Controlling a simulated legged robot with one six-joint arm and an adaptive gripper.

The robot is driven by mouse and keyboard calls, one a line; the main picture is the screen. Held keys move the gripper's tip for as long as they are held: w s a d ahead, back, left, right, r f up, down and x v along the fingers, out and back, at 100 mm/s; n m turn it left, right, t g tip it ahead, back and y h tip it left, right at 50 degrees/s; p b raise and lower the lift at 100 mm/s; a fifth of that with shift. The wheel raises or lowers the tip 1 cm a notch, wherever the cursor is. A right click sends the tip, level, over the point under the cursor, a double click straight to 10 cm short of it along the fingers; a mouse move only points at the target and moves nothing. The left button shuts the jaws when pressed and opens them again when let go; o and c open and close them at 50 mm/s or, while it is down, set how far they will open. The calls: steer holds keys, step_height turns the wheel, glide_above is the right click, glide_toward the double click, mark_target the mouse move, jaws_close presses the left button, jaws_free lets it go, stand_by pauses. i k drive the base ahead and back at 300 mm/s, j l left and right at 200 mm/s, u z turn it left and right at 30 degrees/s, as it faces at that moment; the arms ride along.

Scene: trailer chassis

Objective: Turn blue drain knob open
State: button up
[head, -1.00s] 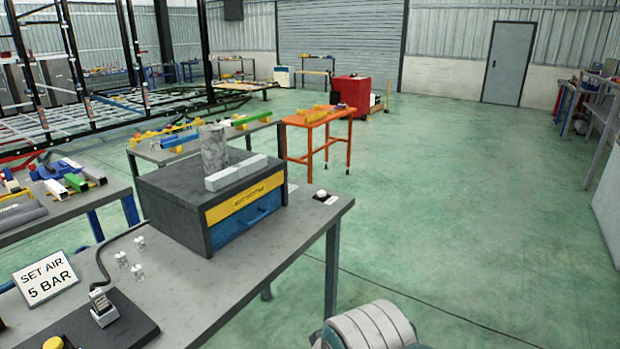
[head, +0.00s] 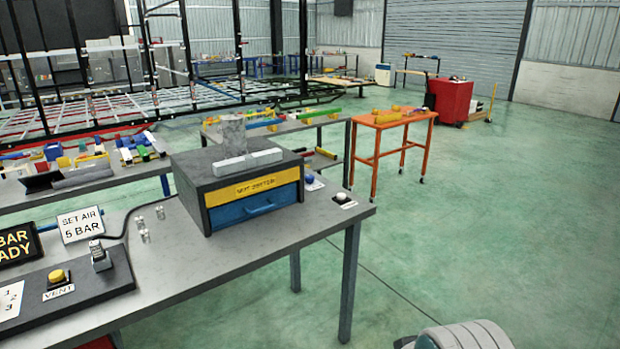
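A grey box (head: 190,189) with a yellow label and a blue drawer (head: 258,205) stands on the grey workbench (head: 205,262). A dark control panel (head: 118,268) at the lower left carries a yellow button (head: 56,276) marked VENT and a grey switch-like part (head: 99,258). A rounded grey-white part at the bottom right looks like mine. No fingers of my gripper show.
A sign reading SET AIR 5 BAR (head: 81,224) stands behind the panel, near several small clear fittings. An orange table (head: 392,124) and a red cabinet (head: 452,101) stand further back. Green floor (head: 500,210) to the right of the bench is open.

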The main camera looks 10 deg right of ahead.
mark_target(309, 178)
steer(key=i+l+u, duration=0.2)
steer(key=i+l, duration=0.15)
steer(key=i, duration=0.2)
steer(key=i+l+u, duration=0.2)
steer(key=i+l, duration=0.2)
steer(key=i+l+u, duration=0.2)
steer(key=i+l, duration=0.35)
steer(key=i+l+u, duration=0.2)
steer(key=i+l, duration=0.3)
steer(key=i+l+u, duration=0.2)
steer(key=i+l, duration=0.2)
steer(key=l, duration=0.3)
